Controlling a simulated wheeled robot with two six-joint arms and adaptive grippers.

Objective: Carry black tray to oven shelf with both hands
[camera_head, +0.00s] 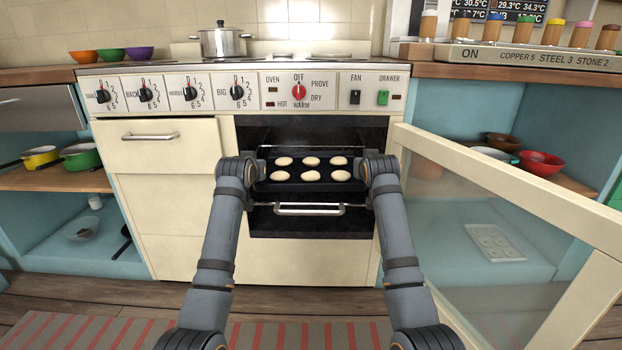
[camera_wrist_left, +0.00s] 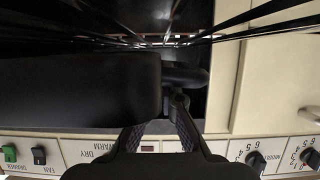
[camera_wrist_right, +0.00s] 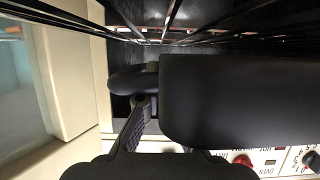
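The black tray (camera_head: 312,187), bearing several pale round buns (camera_head: 310,176), is in the open oven's mouth, roughly level. My left gripper (camera_head: 255,170) is at its left end and my right gripper (camera_head: 365,170) at its right end. In the left wrist view the tray's dark underside (camera_wrist_left: 80,85) and a side handle (camera_wrist_left: 186,76) show, with my fingers closed at the handle. The right wrist view shows the tray (camera_wrist_right: 235,100) and its other handle (camera_wrist_right: 132,80), likewise gripped. The fingertips are partly hidden. The wire oven shelf (camera_wrist_right: 165,30) shows close by; contact with the tray cannot be told.
The oven door (camera_head: 470,165) with its glass pane stands swung open to the right of my right arm. A cream drawer front (camera_head: 158,150) stands left of the opening. The oven's dark side walls are close to both grippers.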

